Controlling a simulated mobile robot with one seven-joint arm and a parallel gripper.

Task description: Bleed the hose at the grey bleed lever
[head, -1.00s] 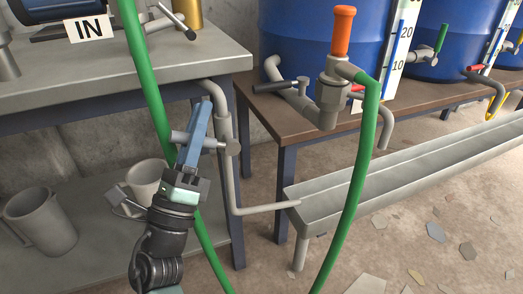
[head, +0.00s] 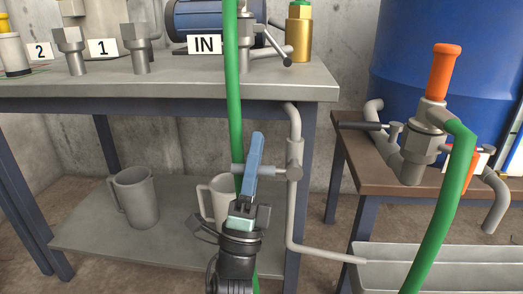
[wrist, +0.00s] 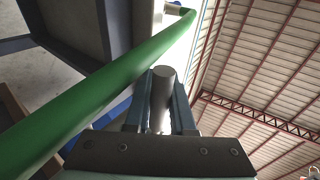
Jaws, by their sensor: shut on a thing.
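The grey bleed lever (head: 276,171) is a short round bar standing out sideways from the grey drain pipe (head: 294,206) under the bench's right edge. My gripper (head: 257,142), with blue fingers pointing up, is shut on this bar. In the wrist view the round grey bar (wrist: 162,88) sits between the two fingers. The green hose (head: 235,95) comes down from the bench fitting and passes just left of and behind my fingers. It crosses the left of the wrist view (wrist: 95,95). I cannot see whether liquid is flowing.
The drain pipe ends over a grey trough (head: 400,252) at lower right. Grey mugs (head: 135,196) stand on the lower shelf (head: 90,238). The bench (head: 200,93) hangs above my gripper.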

